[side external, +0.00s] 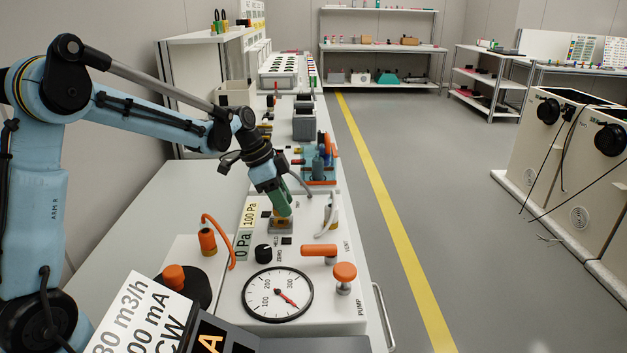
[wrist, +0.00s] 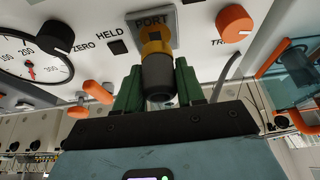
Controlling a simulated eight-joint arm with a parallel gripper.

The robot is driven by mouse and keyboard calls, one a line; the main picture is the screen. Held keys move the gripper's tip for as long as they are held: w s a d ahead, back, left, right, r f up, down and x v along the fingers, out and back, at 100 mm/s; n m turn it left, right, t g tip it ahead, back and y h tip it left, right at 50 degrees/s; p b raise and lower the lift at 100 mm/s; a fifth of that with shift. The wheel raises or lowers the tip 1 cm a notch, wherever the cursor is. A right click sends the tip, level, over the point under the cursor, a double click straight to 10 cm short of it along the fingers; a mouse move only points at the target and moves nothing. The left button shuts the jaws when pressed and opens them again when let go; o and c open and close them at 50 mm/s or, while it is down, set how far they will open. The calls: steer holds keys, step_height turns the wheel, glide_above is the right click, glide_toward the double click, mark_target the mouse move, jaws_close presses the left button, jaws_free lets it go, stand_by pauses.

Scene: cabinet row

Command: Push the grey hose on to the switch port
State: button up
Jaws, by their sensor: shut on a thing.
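My gripper (side external: 281,208) points down at the white panel, its green fingers just above the port plate. In the wrist view, the two green fingers (wrist: 158,88) are shut on the dark grey cylindrical end of the grey hose (wrist: 159,98). This end lines up with the brass-yellow switch port (wrist: 154,43) on a grey plate marked PORT (wrist: 167,20). The hose end meets the brass part; how far it is seated I cannot tell. A grey tube (side external: 299,183) shows beside my gripper in the side view.
A round gauge (side external: 278,294), a black zero knob (side external: 264,253), an orange lever (side external: 319,250) and an orange pump knob (side external: 345,271) sit nearby on the panel. A pale looped hose (side external: 325,217) stands to the right. An orange hose (side external: 219,224) is at left.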

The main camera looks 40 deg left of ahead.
steer(key=shift+f, duration=0.7)
steer(key=shift+f, duration=0.6)
stand_by(1.5)
steer(key=o, duration=1.1)
steer(key=v, duration=1.2)
steer(key=s+d+f+n+t+y, duration=0.1)
steer(key=s+d+n, duration=0.2)
steer(key=s, duration=0.1)
steer(key=s+d+f+n+t+y, duration=0.1)
steer(key=s+d+n, duration=0.2)
steer(key=s+d, duration=0.1)
steer(key=s+d+f+n+t+y, duration=0.1)
steer(key=s+d+f+n+t, duration=0.1)
steer(key=s+d+n, duration=0.1)
steer(key=shift+s+d, duration=0.3)
steer(key=shift+s, duration=0.35)
steer(key=shift+s+d, duration=0.35)
steer(key=shift+s, duration=0.25)
